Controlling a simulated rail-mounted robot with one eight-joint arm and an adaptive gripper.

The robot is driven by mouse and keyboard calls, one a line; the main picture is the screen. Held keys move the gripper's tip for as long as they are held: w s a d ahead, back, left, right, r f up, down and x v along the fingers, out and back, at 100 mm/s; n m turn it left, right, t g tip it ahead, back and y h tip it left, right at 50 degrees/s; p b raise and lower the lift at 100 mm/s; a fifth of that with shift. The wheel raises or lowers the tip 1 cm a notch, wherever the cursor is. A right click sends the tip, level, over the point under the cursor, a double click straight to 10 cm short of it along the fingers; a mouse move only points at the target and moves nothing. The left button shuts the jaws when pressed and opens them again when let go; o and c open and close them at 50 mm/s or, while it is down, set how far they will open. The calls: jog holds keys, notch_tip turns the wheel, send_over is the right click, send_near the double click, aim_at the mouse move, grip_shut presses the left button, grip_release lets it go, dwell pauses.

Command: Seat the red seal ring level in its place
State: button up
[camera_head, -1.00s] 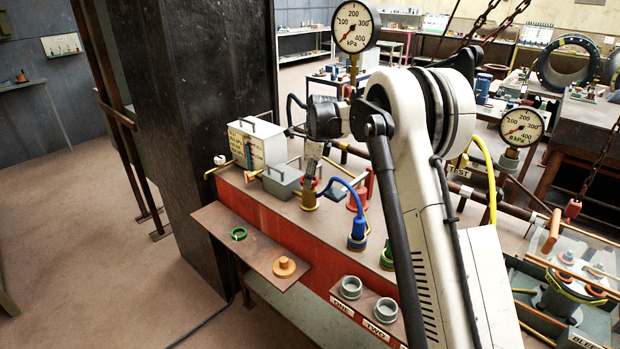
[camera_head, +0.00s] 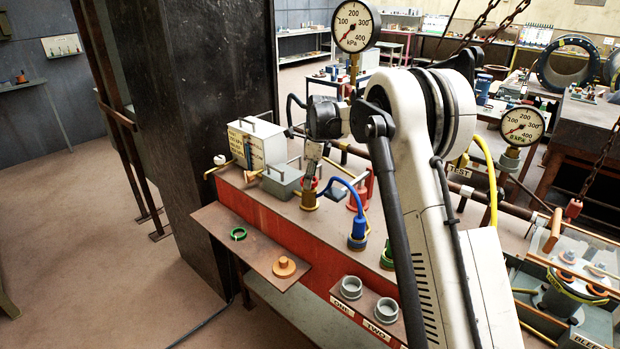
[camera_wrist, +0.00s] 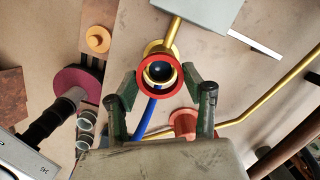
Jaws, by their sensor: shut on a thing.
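The red seal ring (camera_wrist: 143,85) is between the green fingers of my gripper (camera_wrist: 160,77) in the wrist view. The gripper is shut on it, with a finger at each side. A brass fitting (camera_wrist: 152,46) with a dark bore shows behind and through the ring, its visible rim offset toward the top of the picture. In the head view, my gripper (camera_head: 312,178) is over the brass fitting (camera_head: 309,202) on the bench top, and a little of the red ring shows just above it. I cannot tell whether ring and fitting touch, or whether the ring is level.
A grey box (camera_head: 283,182) stands left of the fitting. A blue connector with its hose (camera_head: 358,228) and a red flanged piece (camera_head: 358,198) stand to the right. A green ring (camera_head: 238,233) and an orange piece (camera_head: 285,266) lie on the front shelf.

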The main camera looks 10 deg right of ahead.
jog(key=shift+f+b, duration=0.6)
jog(key=shift+f, duration=0.35)
jog(key=o, duration=1)
jog(key=shift+o, duration=0.2)
jog(key=shift+r, duration=0.2)
notch_tip(320, 180, up, 12)
jog(key=d, duration=0.1)
jog(key=shift+s+d+f, duration=0.2)
jog(key=shift+s+d, duration=0.1)
jog(key=shift+s, duration=0.1)
